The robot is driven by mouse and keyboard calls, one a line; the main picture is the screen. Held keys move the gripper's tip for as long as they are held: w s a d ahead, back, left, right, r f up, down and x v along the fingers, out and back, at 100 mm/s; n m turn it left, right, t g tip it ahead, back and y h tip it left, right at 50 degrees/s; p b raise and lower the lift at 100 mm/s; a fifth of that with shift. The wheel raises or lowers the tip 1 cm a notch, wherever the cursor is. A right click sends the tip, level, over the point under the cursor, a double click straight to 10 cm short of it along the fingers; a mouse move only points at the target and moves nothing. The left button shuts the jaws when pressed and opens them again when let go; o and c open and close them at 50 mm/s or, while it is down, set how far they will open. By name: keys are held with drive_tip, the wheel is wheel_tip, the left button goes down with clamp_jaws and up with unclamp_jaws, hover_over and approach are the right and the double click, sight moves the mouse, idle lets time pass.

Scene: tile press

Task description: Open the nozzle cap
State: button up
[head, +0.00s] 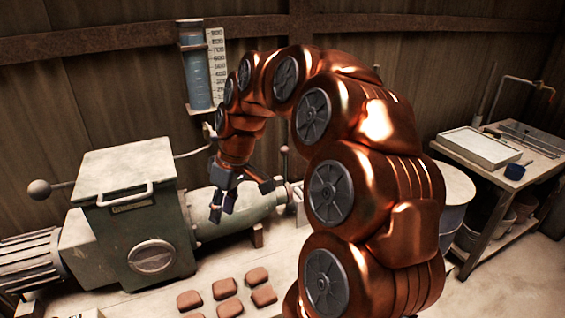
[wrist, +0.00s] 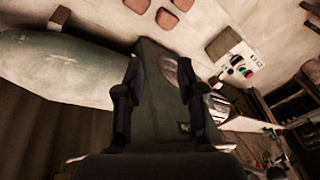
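The press is a grey-green machine (head: 135,215) with a barrel (head: 262,205) that narrows toward the right. The nozzle end (head: 291,190) is small and partly hidden by my arm; I cannot clearly make out the cap. My gripper (head: 240,198) hangs over the barrel, between the press body and the nozzle end, with its fingers spread and nothing between them. In the wrist view my gripper (wrist: 158,84) shows two fingers well apart in front of the press body (wrist: 155,112). The barrel (wrist: 52,72) lies to the left there. The nozzle cap is not seen in the wrist view.
Several clay tiles (head: 228,287) lie in front of the press. A lever with a round knob (head: 39,189) sticks out at left. A water tube (head: 196,75) hangs on the wall behind. A side table (head: 480,148) and a drum (head: 455,200) stand at right.

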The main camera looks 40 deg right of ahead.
sight(286, 155)
drive_tip(key=w+d+f+t+h, duration=0.1)
drive_tip(key=d+f, duration=0.2)
drive_tip(key=d, duration=1.5)
drive_tip(key=w+d+f+t, duration=0.1)
drive_tip(key=d+f+t, duration=0.15)
drive_tip(key=d, duration=1.55)
drive_tip(key=shift+m+g, duration=0.35)
drive_tip(key=shift+m, duration=0.05)
drive_tip(key=w+a+p, duration=0.1)
drive_tip(key=w, duration=0.2)
drive_tip(key=w+a+p, duration=0.1)
drive_tip(key=w+p, duration=0.1)
drive_tip(key=w, duration=0.2)
drive_tip(key=w+a+p, duration=0.1)
drive_tip(key=w, duration=0.3)
drive_tip(key=shift+w+a+f+p, duration=0.2)
drive_tip(key=shift+w+f+p, duration=0.05)
drive_tip(key=shift+f+p, duration=0.1)
drive_tip(key=shift+w+f+p, duration=0.2)
drive_tip(key=shift+f+p, duration=0.15)
drive_tip(key=shift+f, duration=0.3)
clamp_jaws()
